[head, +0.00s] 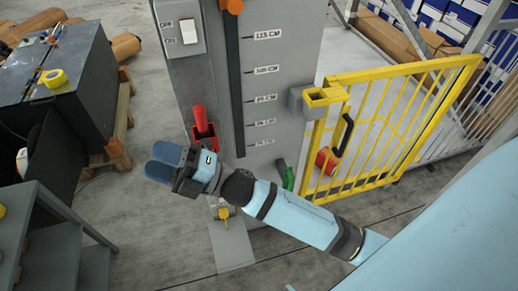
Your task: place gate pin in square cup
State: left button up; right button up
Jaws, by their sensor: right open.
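A red pin-like handle (199,117), likely the gate pin, stands upright in a red square cup (205,138) on the front of the grey column. How deep it sits is hidden. A yellow square socket (324,96) on a grey bracket is at the top of the gate post. I cannot tell for sure which of the two is the task's cup. My right gripper (161,163), with blue finger pads, is open and empty, left of and below the red cup and apart from the red handle. My left gripper is not in view.
The grey column (282,60) carries a height scale and a switch box (180,28). A yellow gate (400,125) stands to its right, with a black handle (347,133). A green handle (288,178) is low on the column. A dark cabinet (65,85) with yellow tape is at left.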

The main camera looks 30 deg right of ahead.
jog(key=s+d+f+m+t+h, duration=0.1)
jog(key=d+f+m+h, duration=0.5)
jog(key=f+m, duration=0.4)
jog(key=s+d+f+m+t+h, duration=0.2)
jog(key=d+f+m+h, duration=0.2)
jog(key=f+m+h, duration=0.45)
jog(key=s+d+f+m+g+h, duration=0.1)
jog(key=s+d+f+m+g, duration=0.1)
jog(key=s+f, duration=0.3)
jog(key=s+d+f+m+g+h, duration=0.1)
jog(key=s+d+f+m+g, duration=0.1)
jog(key=s+f+m, duration=0.3)
notch_tip(320, 180, down, 3)
jog(key=shift+d+r+g, duration=0.2)
jog(key=shift+d+g, duration=0.2)
jog(key=shift+g, duration=0.5)
